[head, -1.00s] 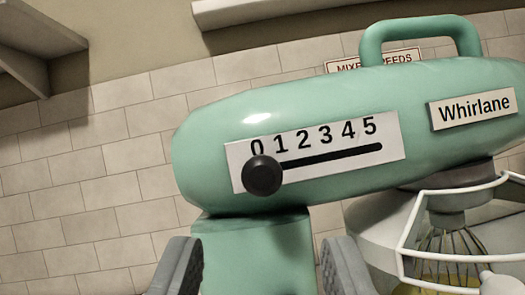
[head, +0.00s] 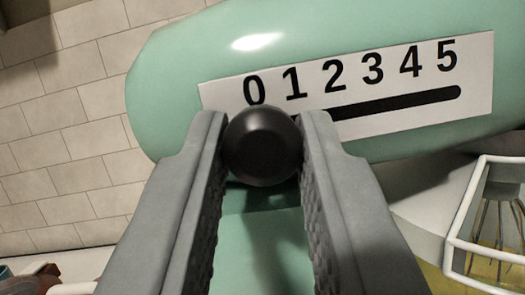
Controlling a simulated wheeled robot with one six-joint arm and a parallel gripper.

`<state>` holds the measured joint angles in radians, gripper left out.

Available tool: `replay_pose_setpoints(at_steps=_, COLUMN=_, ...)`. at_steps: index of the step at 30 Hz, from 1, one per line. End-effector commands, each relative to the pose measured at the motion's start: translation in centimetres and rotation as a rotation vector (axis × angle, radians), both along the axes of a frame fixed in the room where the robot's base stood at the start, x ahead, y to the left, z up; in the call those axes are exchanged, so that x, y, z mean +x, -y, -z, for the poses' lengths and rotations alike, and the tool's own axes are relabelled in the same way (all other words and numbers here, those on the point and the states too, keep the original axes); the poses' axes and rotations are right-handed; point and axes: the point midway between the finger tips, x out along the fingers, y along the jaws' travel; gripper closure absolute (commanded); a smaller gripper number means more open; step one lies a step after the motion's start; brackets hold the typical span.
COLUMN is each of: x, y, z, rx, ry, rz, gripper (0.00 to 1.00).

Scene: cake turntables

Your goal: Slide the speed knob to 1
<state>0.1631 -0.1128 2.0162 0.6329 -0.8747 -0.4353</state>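The black round speed knob (head: 263,147) sits at the left end of the dark slot (head: 400,104), just below the 0 on the white scale plate (head: 475,80). The plate is on the side of the green mixer (head: 170,85) and reads 0 to 5. My gripper (head: 263,140) has one finger on each side of the knob. The left finger lies close to the knob's left edge and the right finger close to its right edge. I cannot tell whether they press on it.
A wire bowl guard (head: 462,215) with a whisk (head: 500,225) behind it stands at the lower right, beside a pale bowl (head: 425,195). A tiled wall (head: 60,130) is behind. Some small items lie at the lower left corner.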

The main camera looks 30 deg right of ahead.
Motion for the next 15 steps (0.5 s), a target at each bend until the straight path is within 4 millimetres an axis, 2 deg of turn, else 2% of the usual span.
replay_pose_setpoints(at_steps=7, x=-0.1, y=0.1, z=0.0, rx=0.0, ry=0.0, rz=0.0, gripper=1.0)
replay_pose_setpoints(at_steps=15, x=-0.7, y=1.1, z=0.1, rx=0.0, ry=-0.001, rz=0.001, gripper=1.0)
